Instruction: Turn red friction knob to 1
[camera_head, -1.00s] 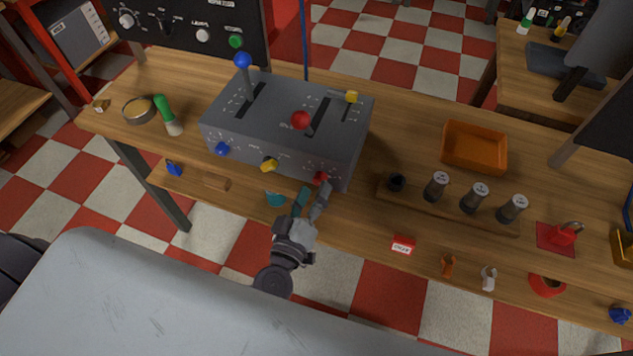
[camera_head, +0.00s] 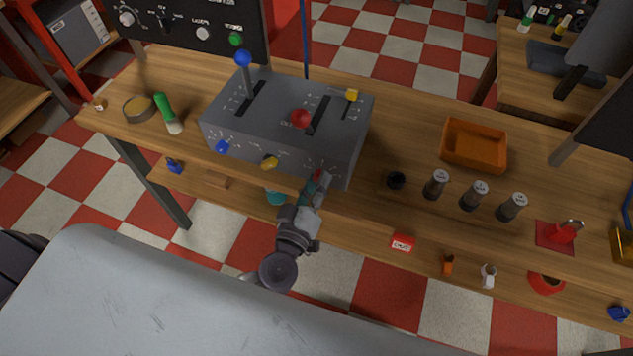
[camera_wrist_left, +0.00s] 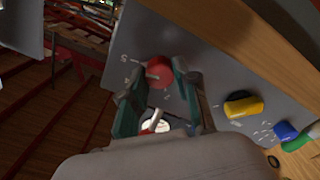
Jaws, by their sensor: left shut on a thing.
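The red friction knob (camera_head: 318,175) is at the right end of the front face of the grey lever box (camera_head: 262,155). My left gripper (camera_head: 319,180) is at this knob, its fingers shut on it from the front. In the left wrist view the red knob (camera_wrist_left: 158,72) shows between the two green-grey fingertips of the left gripper (camera_wrist_left: 155,80), with a pale pointer line on its face. Small scale marks and numerals stand beside the knob, too small to read surely. My right gripper is not in view.
A yellow knob (camera_head: 269,162) and a blue knob (camera_head: 221,147) sit left on the same face. Levers with blue (camera_head: 243,58), red (camera_head: 301,118) and yellow (camera_head: 352,95) tops rise from the box. Several dark jars and an orange tray (camera_head: 474,146) stand to the right.

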